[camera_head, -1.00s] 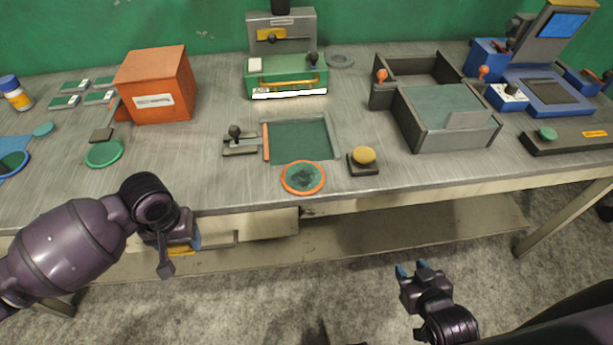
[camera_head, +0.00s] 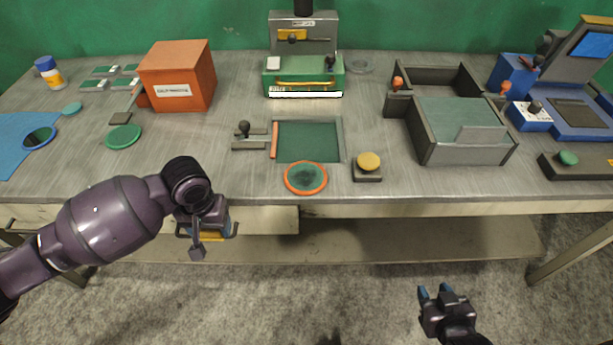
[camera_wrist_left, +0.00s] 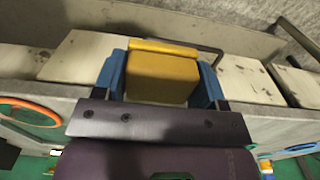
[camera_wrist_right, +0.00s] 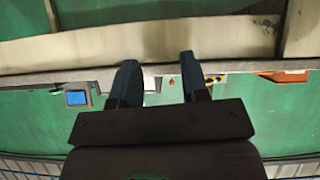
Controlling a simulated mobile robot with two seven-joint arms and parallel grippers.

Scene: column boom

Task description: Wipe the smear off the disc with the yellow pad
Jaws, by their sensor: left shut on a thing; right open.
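The disc with an orange rim (camera_head: 305,178) lies flat at the table's front edge. Its green face carries a darker smear-like patch. My left gripper (camera_head: 209,232) is shut on the yellow pad (camera_head: 208,237), in front of and below the table edge, left of this disc and apart from it. In the left wrist view the yellow pad (camera_wrist_left: 162,76) sits between the blue fingers. An orange-rimmed disc (camera_wrist_left: 28,108) shows at that view's left edge. My right gripper (camera_head: 434,291) is open and empty, low in front of the table.
A green disc (camera_head: 123,137) and a blue-rimmed dark disc (camera_head: 39,138) lie at the left. A yellow button (camera_head: 368,161) stands right of the orange-rimmed disc, a recessed green panel (camera_head: 308,141) behind it. An orange box (camera_head: 178,76) stands behind left. A drawer handle (camera_head: 22,225) juts below the tabletop.

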